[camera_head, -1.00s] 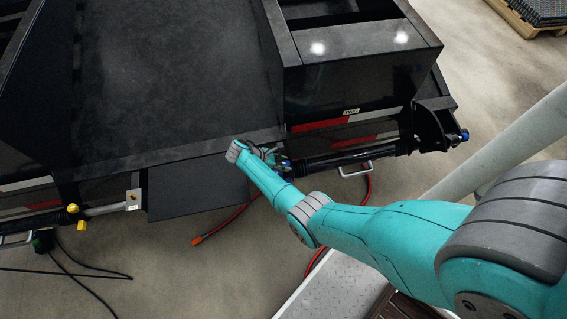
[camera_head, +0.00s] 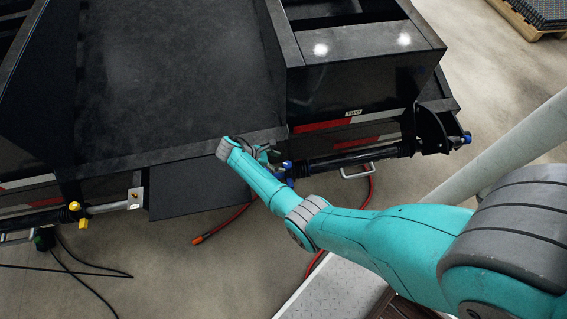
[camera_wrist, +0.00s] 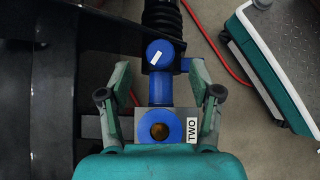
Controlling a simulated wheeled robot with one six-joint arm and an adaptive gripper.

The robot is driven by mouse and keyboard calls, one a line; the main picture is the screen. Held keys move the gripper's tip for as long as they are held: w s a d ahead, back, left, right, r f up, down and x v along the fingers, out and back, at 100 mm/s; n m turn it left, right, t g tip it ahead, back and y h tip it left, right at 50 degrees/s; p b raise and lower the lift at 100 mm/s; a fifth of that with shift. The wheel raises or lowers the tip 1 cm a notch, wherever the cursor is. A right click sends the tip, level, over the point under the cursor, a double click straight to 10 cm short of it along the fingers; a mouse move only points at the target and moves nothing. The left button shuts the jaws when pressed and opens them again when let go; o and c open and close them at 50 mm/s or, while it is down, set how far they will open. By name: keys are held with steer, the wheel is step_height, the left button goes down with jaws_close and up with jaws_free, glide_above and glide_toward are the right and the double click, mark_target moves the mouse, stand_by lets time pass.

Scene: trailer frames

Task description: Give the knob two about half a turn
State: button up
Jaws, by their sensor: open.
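In the wrist view a round blue knob (camera_wrist: 160,55) with a white stripe tops a blue body. Below it a grey block carries a blue ring (camera_wrist: 160,127) with a brassy centre, and a white label reading TWO (camera_wrist: 193,127) sits beside the ring. My gripper (camera_wrist: 158,68) is open, one finger to each side of the blue parts, with gaps visible and nothing held. In the head view my gripper (camera_head: 261,153) is at the trailer's rear edge, next to blue fittings (camera_head: 287,167); it partly hides them.
The black trailer (camera_head: 175,75) fills the upper left. A black cylinder (camera_head: 345,158) runs right from the blue fittings to a bracket. Yellow fittings (camera_head: 74,207) are at the left. A red hose (camera_head: 225,224) lies on the floor below.

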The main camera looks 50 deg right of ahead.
steer(key=v, duration=0.7)
steer(key=shift+a+r, duration=0.1)
steer(key=r+t+y, duration=0.2)
steer(key=t+y, duration=0.3)
steer(key=y, duration=0.3)
glide_above(287, 164)
step_height(287, 164, down, 11)
steer(key=shift+f, duration=0.1)
steer(key=c, duration=1.1)
